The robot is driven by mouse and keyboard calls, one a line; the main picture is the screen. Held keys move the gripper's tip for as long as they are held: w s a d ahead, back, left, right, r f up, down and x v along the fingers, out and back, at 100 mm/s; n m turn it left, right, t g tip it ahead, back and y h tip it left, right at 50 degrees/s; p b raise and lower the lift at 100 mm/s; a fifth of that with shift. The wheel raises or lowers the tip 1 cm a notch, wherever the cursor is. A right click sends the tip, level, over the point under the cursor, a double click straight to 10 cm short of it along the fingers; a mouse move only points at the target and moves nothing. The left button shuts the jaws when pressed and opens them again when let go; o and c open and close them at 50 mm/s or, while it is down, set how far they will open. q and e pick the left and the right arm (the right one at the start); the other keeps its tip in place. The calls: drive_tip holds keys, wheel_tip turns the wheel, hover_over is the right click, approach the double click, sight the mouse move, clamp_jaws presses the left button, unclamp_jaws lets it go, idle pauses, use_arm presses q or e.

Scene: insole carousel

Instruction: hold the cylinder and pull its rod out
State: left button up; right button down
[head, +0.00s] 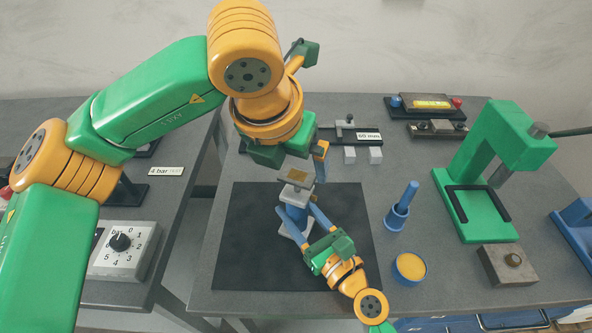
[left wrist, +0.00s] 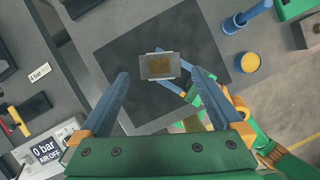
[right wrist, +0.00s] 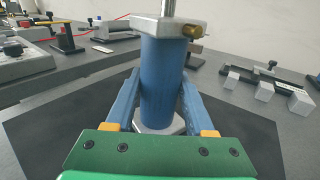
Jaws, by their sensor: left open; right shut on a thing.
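The cylinder (head: 296,216) stands upright on a black mat, with a blue body and grey end plates. My right gripper (head: 303,213) is shut on its blue body from the front; the right wrist view shows a finger on each side of the body (right wrist: 162,80). A thin metal rod (right wrist: 168,8) rises from the top end plate, its upper end out of that view. A grey plate with a brown patch (left wrist: 160,66) tops the cylinder in the left wrist view. My left gripper (left wrist: 158,74) is open above it, its fingers apart on either side of the plate and not touching it.
A blue peg in a holder (head: 398,208) and a yellow-topped blue cup (head: 410,268) stand right of the mat (head: 245,270). A green press (head: 490,170) is farther right. A side table with a pressure dial (head: 121,246) is at the left.

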sight(297, 176)
use_arm(q)
drive_tip(key=x, duration=0.4)
